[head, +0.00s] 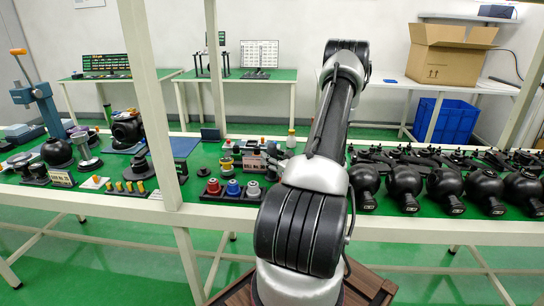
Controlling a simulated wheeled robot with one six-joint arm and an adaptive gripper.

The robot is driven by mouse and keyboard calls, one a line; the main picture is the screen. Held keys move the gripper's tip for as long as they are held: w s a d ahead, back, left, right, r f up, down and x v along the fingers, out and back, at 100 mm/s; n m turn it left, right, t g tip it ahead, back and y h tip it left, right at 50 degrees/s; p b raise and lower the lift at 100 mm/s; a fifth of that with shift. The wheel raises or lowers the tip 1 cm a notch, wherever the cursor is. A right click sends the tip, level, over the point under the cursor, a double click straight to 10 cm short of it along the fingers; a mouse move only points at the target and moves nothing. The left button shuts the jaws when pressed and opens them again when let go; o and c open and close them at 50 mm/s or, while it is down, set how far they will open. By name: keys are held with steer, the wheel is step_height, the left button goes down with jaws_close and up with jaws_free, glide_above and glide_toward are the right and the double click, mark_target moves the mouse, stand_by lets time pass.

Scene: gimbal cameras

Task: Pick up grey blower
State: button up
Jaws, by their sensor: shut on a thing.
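Three small round pieces stand in a row near the front of the green-topped bench, left of my arm: a red one (213,188), a blue one (233,188) and a grey one (253,190). The grey one is nearest my arm. They are too small to tell whether it is the grey blower. My arm rises in the middle of the head view and reaches over the bench. My gripper does not show, and my arm hides part of the bench behind it.
Several black ball-shaped cameras (404,186) line the bench at right. White posts (150,105) rise at left. A blue stand with a lever (45,105) stands far left. A cardboard box (445,58) and a blue bin (446,120) are behind.

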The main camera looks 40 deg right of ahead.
mark_target(272, 143)
steer(key=shift+r, duration=0.1)
step_height(272, 143, up, 10)
steer(key=shift+f, duration=0.1)
stand_by(0.5)
